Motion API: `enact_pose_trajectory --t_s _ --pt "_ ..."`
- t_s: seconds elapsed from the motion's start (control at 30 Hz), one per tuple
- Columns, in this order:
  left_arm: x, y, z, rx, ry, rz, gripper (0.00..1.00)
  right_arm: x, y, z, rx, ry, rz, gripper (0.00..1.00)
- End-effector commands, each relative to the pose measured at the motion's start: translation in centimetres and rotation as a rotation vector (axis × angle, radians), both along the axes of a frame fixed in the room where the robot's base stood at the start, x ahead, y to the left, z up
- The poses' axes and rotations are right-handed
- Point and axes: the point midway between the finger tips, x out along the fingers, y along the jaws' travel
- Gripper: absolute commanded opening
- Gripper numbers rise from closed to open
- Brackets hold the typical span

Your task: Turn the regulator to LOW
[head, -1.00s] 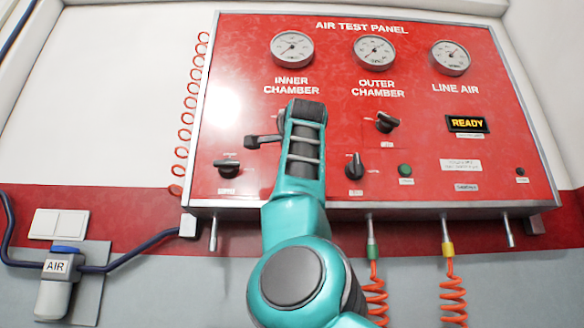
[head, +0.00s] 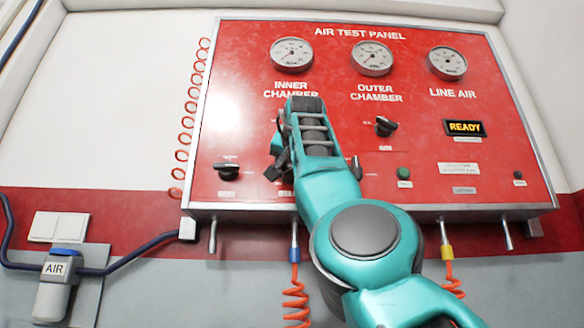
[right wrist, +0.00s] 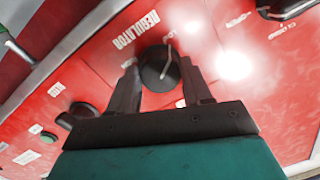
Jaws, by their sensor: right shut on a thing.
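The regulator is a round black knob (right wrist: 158,70) with a pale pointer line, beside the printed word REGULATOR in the right wrist view. My right gripper (right wrist: 158,66) has its two dark fingers on either side of the knob and is shut on it. I cannot read a LOW mark or tell which setting the line points to. In the head view my right gripper (head: 281,165) is at the lower middle-left of the red panel (head: 240,120), and the regulator is hidden behind it. My left gripper is not in view.
Other black knobs stand close by, one to the left (head: 227,171) and one to the right (head: 385,126). A green button (head: 403,173) and a lit READY display (head: 465,128) are further right. An orange coiled hose (head: 295,300) hangs below the panel.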

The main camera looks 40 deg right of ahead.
Motion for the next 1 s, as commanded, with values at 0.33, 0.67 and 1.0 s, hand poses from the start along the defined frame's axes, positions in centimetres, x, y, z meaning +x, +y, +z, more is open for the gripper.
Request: enact_pose_trajectory --t_s 0.33,0.67,1.0 --pt "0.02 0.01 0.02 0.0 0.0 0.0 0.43 0.0 -0.02 -0.03 -0.127 0.109 0.002 0.19" --pt "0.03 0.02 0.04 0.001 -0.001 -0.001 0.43 -0.01 -0.01 -0.03 -0.159 0.136 0.0 0.19" --pt "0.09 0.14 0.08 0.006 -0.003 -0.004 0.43 0.01 0.0 -0.03 -0.159 0.136 0.0 0.54"
